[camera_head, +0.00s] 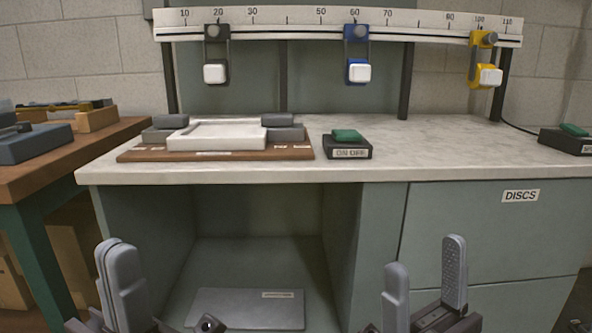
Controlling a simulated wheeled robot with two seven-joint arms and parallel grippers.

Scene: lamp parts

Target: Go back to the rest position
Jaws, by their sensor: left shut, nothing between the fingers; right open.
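My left gripper (121,287) shows at the bottom left, in front of and below the worktop edge. Its fingers are together with nothing between them. My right gripper (426,280) shows at the bottom right, in front of the drawer fronts. Its two fingers stand apart with nothing between them. Both grippers are clear of the worktop (420,150) and touch nothing that I can see.
On the worktop are a brown board with a white tray (217,135) and grey blocks, and a green-topped ON/OFF switch box (347,146). A numbered rail (290,21) above carries blue, yellow and dark sliders. An open bay holds a flat grey plate (246,308). A wooden side table (75,150) stands at left.

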